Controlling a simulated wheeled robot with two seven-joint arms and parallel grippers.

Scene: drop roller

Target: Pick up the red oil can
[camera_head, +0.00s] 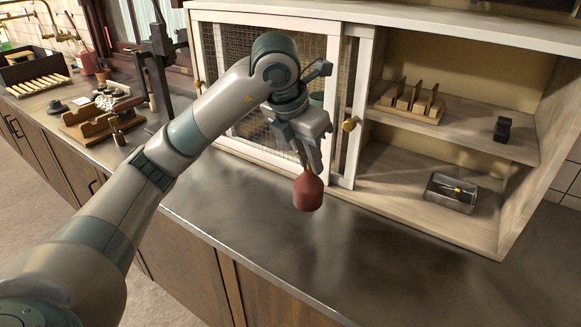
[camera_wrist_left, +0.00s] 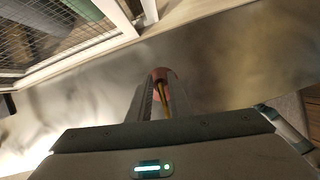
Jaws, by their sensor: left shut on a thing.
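The red oil can (camera_head: 308,192) hangs below my left gripper (camera_head: 307,165), in front of the cabinet's mesh door. My left gripper is shut on the can's upper part, a thin spout or neck. The can looks upright and appears to be above the metal counter, though the gap is hard to judge. In the left wrist view the red can (camera_wrist_left: 163,74) shows between and beyond the fingers (camera_wrist_left: 161,98), with a yellowish thin part between them. My right gripper is not in view.
The cabinet (camera_head: 420,200) stands behind the can, with mesh doors on the left and open shelves on the right. A metal tray (camera_head: 436,198) sits on the lower shelf. Wooden tools (camera_head: 100,122) crowd the counter's left. The counter (camera_head: 390,262) is clear in front.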

